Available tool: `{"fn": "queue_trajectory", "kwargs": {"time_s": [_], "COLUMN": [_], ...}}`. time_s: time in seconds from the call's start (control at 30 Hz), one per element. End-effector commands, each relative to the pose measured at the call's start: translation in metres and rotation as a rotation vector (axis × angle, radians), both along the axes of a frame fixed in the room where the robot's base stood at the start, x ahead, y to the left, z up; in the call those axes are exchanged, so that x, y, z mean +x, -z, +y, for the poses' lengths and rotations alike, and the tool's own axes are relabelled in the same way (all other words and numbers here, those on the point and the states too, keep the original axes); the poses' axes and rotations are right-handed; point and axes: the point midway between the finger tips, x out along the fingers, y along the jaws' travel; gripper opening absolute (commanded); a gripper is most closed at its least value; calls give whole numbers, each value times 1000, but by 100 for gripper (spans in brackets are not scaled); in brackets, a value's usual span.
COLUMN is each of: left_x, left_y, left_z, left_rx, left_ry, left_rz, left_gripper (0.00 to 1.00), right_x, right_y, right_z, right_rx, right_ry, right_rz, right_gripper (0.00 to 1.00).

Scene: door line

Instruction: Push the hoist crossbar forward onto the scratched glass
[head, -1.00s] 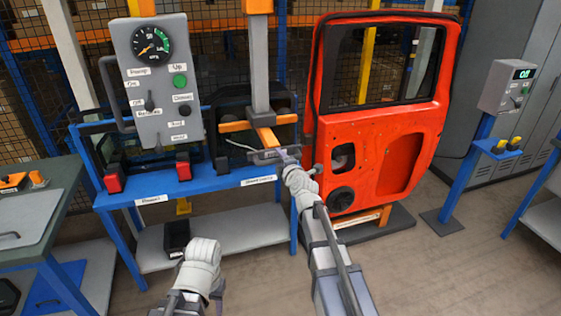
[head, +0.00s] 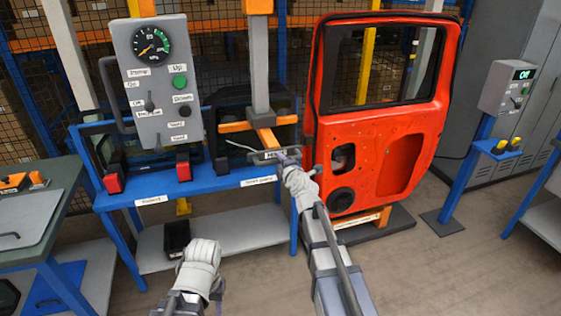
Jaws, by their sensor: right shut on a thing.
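The hoist crossbar (head: 268,155) is a grey bar low in front of the orange hoist arm (head: 266,138), which hangs from a grey column (head: 260,85). My right gripper (head: 283,157) is shut on the crossbar, with the arm reaching up from the bottom. Dark glass panes stand in the blue rack behind; one pane (head: 232,112) shows beside the hoist column, partly hidden by it. I cannot make out scratches. My left arm shows at the bottom centre, but its fingertips cannot be made out.
A grey control box (head: 157,80) with a gauge hangs left of the hoist. The red door (head: 390,150) stands close on the right on a low stand. The blue rack shelf (head: 215,182) runs below. A green-topped bench (head: 35,215) is at left. Open floor lies at lower right.

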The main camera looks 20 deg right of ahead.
Motion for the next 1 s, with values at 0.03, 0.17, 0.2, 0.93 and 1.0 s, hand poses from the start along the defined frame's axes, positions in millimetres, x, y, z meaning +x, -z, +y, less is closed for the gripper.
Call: {"fn": "queue_trajectory", "kwargs": {"time_s": [0.03, 0.17, 0.2, 0.93, 1.0], "left_x": [0, 0, 0, 0, 0], "left_y": [0, 0, 0, 0, 0], "left_z": [0, 0, 0, 0, 0], "left_rx": [0, 0, 0, 0, 0], "left_ry": [0, 0, 0, 0, 0], "left_rz": [0, 0, 0, 0, 0], "left_gripper": [50, 50, 50, 50, 50], "right_x": [0, 0, 0, 34, 53], "right_y": [0, 0, 0, -1, -1], "right_z": [0, 0, 0, 0, 1], "right_rx": [0, 0, 0, 1, 0], "right_ry": [0, 0, 0, 0, 0], "right_rz": [0, 0, 0, -2, -2], "right_gripper": [0, 0, 0, 0, 0]}}
